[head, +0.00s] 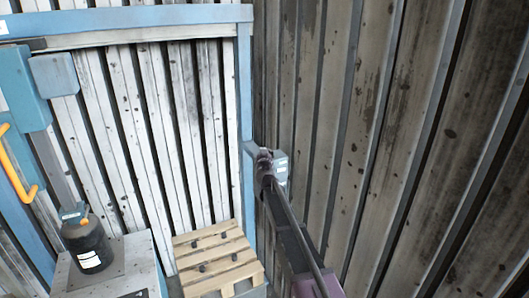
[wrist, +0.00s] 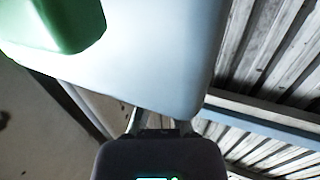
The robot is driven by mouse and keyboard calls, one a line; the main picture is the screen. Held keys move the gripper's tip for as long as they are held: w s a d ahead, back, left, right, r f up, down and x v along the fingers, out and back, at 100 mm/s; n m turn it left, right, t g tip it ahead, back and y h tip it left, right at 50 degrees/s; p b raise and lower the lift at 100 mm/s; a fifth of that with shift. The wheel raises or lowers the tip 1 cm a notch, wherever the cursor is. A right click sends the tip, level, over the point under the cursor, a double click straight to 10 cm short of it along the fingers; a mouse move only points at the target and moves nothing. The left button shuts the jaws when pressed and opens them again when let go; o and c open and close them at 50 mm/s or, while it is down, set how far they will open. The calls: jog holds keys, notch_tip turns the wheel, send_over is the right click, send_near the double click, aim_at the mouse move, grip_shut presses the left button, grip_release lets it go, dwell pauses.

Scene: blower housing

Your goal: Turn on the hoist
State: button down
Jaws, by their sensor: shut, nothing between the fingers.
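In the wrist view a pale grey box (wrist: 150,65) fills the upper middle, very close to the camera. A large green button-like part (wrist: 65,22) stands out on it at the upper left. My gripper (wrist: 155,122) is at the bottom centre, shut and empty. Its fingertips are partly hidden at the box's lower edge; I cannot tell if they touch it. In the head view my gripper end (head: 264,160) is beside a small pale box (head: 281,168) near the blue post, which looks like the same box. The blue overhead beam (head: 130,18) and post (head: 245,110) form a frame.
A yellow curved bar (head: 17,165) and a blue housing (head: 20,85) are at the left. A dark canister (head: 86,243) stands on a grey cabinet (head: 135,262). A wooden pallet (head: 215,257) lies beside it. Corrugated walls (head: 390,130) close in the corner.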

jog(key=shift+w, duration=0.15)
dwell(1.5)
dwell(0.4)
jog(key=shift+a, duration=0.1)
jog(key=shift+s+a, duration=0.45)
jog(key=shift+a, duration=0.35)
jog(key=s+a, duration=0.5)
jog(key=a, duration=0.6)
